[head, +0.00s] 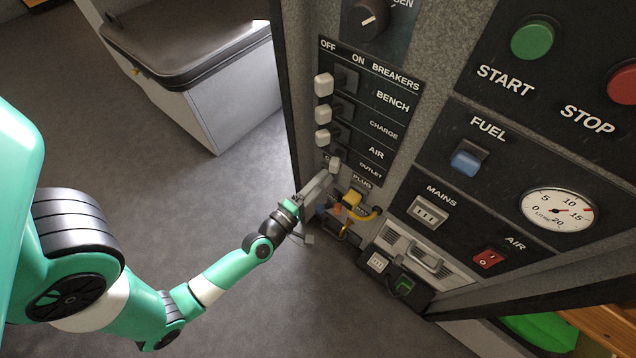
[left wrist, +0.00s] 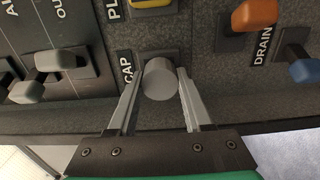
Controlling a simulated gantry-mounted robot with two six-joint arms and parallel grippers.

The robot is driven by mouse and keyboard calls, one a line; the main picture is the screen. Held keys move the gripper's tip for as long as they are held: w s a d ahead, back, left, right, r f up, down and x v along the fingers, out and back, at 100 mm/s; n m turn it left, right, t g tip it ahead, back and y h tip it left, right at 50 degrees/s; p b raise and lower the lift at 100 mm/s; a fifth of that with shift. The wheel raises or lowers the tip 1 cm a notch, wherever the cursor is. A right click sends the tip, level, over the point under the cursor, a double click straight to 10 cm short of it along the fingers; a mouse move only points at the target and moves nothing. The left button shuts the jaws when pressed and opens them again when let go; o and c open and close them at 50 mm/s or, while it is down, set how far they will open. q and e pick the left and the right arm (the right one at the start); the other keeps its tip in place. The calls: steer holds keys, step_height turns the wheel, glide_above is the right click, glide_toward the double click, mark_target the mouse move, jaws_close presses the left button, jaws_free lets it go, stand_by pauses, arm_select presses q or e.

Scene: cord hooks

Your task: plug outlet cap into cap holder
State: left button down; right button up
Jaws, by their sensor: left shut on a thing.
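The outlet cap (left wrist: 160,82) is a light grey cylinder between the two fingers of my left gripper (left wrist: 160,92) in the left wrist view. The gripper is shut on it, one finger at each side. Behind the cap is the dark square cap holder (left wrist: 172,56) beside the CAP label on the panel. The cap covers most of the holder, and I cannot tell whether it is seated in it. In the head view my left gripper (head: 320,186) is at the panel's lower left, below the breakers, and hides the cap. My right gripper is in neither view.
A yellow plug (head: 351,199) sits right beside the gripper. An orange lever (left wrist: 254,14) and a blue lever (left wrist: 304,71) stand to the right in the left wrist view. Breaker switches (head: 323,111) run up the panel above. The floor at left is open.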

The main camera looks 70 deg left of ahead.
arm_select(q)
steer(key=shift+c, duration=1.2)
jaws_free()
steer(key=p+v, duration=0.1)
steer(key=v, duration=1)
steer(key=shift+s+p, duration=0.25)
steer(key=shift+p, duration=0.15)
steer(key=shift+d, duration=0.1)
